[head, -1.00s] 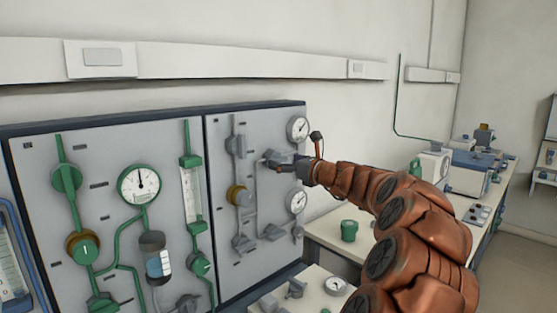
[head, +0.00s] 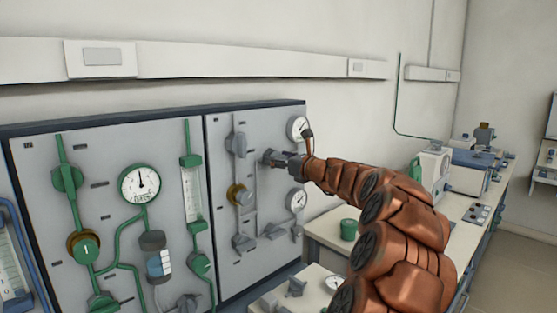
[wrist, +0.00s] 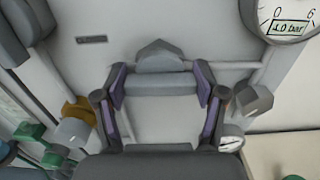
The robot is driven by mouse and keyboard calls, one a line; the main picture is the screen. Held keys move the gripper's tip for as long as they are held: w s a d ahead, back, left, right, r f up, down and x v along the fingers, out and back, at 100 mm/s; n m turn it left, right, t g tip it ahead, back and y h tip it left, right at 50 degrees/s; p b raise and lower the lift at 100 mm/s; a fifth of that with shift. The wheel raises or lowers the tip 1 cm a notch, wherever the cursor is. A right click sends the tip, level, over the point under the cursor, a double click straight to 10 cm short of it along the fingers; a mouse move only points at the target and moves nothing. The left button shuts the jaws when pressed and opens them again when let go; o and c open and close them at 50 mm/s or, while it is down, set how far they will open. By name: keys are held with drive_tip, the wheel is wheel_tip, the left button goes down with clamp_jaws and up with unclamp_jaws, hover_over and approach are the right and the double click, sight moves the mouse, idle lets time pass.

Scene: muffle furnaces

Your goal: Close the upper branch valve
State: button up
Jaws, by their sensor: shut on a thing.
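The upper branch valve (head: 267,157) is a grey valve on the right-hand panel, between the two round gauges and the vertical grey pipe. My gripper (head: 278,160) reaches it from the right and covers part of it in the head view. In the wrist view, the valve's grey handle (wrist: 160,84) lies across the picture between the purple-lined fingers of my gripper (wrist: 161,100). The fingers are shut on its two ends. A grey pointed part of the valve shows behind the handle. The lower branch valve (head: 272,232) sits below, clear of my gripper.
The upper gauge (head: 298,128) and lower gauge (head: 297,200) are close to my wrist. A brown-collared valve (head: 239,194) is left of it. A green pot (head: 348,229) stands on the bench at right. The left panel (head: 110,207) carries green pipes and valves.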

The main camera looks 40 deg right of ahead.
drive_tip(key=c, duration=0.3)
drive_tip(key=shift+c, duration=0.3)
drive_tip(key=n, duration=0.3)
drive_tip(key=shift+w+a+f, duration=0.1)
drive_tip(key=shift+a, duration=0.05)
drive_tip(key=n+b, duration=0.3)
drive_tip(key=n, duration=0.1)
drive_tip(key=shift+f+n, duration=0.15)
drive_tip(key=shift+n, duration=0.15)
drive_tip(key=n+b, duration=0.5)
drive_tip(key=shift+f, duration=0.2)
drive_tip(key=n+b, duration=0.3)
drive_tip(key=n, duration=0.1)
drive_tip(key=shift+n+b, duration=0.3)
drive_tip(key=shift+b, duration=0.1)
drive_tip(key=shift+r+n, duration=0.1)
drive_tip(key=shift+n, duration=0.2)
drive_tip(key=shift+r+b, duration=0.1)
drive_tip(key=shift+b, duration=0.2)
